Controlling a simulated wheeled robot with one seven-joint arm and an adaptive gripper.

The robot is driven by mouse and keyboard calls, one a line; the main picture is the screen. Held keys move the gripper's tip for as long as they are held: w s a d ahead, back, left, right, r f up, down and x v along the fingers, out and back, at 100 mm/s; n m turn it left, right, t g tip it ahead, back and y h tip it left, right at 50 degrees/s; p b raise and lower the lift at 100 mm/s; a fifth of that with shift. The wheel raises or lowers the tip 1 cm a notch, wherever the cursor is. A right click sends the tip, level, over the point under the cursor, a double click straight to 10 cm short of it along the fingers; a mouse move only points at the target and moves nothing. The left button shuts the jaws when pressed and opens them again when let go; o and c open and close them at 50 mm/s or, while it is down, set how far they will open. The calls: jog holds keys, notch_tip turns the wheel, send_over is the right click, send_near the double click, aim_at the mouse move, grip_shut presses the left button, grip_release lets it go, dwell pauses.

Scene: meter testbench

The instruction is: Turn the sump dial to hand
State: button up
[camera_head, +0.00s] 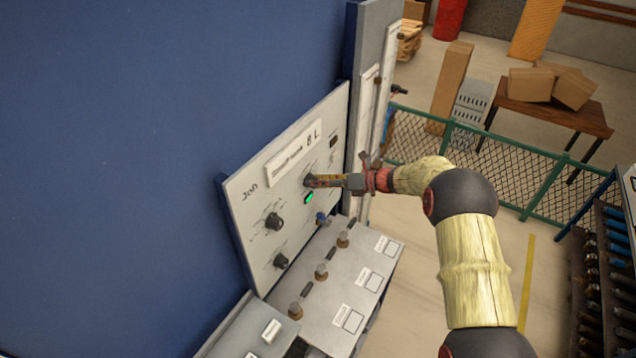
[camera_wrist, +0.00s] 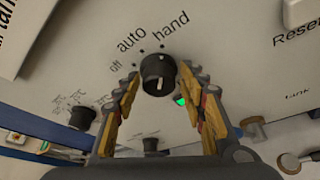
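A black dial (camera_wrist: 157,76) with white marks sits on the grey panel (camera_wrist: 225,60), with the words off, auto and hand around its upper left and top. Its name label is not readable, and I cannot tell for sure which word it points to. My gripper (camera_wrist: 163,80) has its yellow fingers on both sides of this dial, with gaps showing between them and the knob. In the head view my gripper (camera_head: 316,181) reaches the panel (camera_head: 245,195) from the right and hides the dial.
A green lamp (camera_head: 309,198) sits just below my gripper. Other black knobs (camera_head: 274,221) are on the panel to the left, and a blue knob (camera_head: 322,218) is below. A grey console (camera_head: 335,285) with several brown-based knobs juts out underneath.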

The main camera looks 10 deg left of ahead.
jog(key=shift+o, duration=0.7)
jog(key=v, duration=1.2)
jog(key=shift+r, duration=0.1)
